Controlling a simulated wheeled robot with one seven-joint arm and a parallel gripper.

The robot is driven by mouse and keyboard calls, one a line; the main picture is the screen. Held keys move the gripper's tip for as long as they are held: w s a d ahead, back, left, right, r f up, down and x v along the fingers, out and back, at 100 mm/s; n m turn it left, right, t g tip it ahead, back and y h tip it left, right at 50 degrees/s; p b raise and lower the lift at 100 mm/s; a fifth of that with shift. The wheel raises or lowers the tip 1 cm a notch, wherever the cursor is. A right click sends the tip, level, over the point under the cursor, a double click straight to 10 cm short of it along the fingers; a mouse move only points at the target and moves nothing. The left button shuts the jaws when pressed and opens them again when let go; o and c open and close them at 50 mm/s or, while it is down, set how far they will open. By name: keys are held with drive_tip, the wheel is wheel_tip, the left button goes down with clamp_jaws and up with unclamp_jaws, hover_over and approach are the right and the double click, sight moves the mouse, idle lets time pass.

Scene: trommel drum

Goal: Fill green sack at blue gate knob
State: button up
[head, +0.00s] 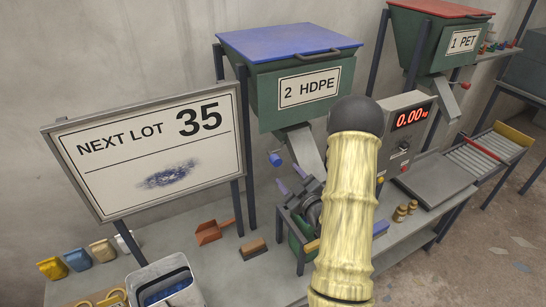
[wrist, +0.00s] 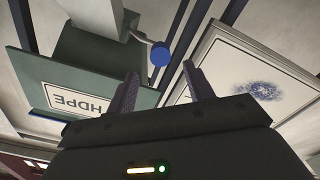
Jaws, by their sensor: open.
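The blue gate knob (head: 274,159) sits on the chute under the green 2 HDPE hopper (head: 292,92). My gripper (head: 291,179) is open and empty, with purple fingers, just below and right of the knob in the head view. In the wrist view the knob (wrist: 160,53) shows between and beyond the fingertips of my gripper (wrist: 160,82), apparently not touched. What looks like the green sack (head: 296,240) hangs in a dark frame below the chute, mostly hidden by my gripper and arm; its filling cannot be seen.
A scale display (head: 410,117) reads 0.00 kg beside a grey scale plate (head: 436,178). The NEXT LOT 35 board (head: 150,145) stands left of the hopper. An orange scoop (head: 209,232) and a brush (head: 253,248) lie on the bench. The 1 PET hopper (head: 436,38) is at right.

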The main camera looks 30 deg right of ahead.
sight(273, 156)
drive_tip(key=w+p, duration=0.1)
drive_tip(key=w, duration=0.4)
drive_tip(key=w+p, duration=0.2)
drive_tip(key=w, duration=0.3)
drive_tip(key=shift+w+a, duration=0.2)
drive_tip(key=shift+w, duration=0.15)
drive_tip(key=shift+c, duration=0.4)
clamp_jaws()
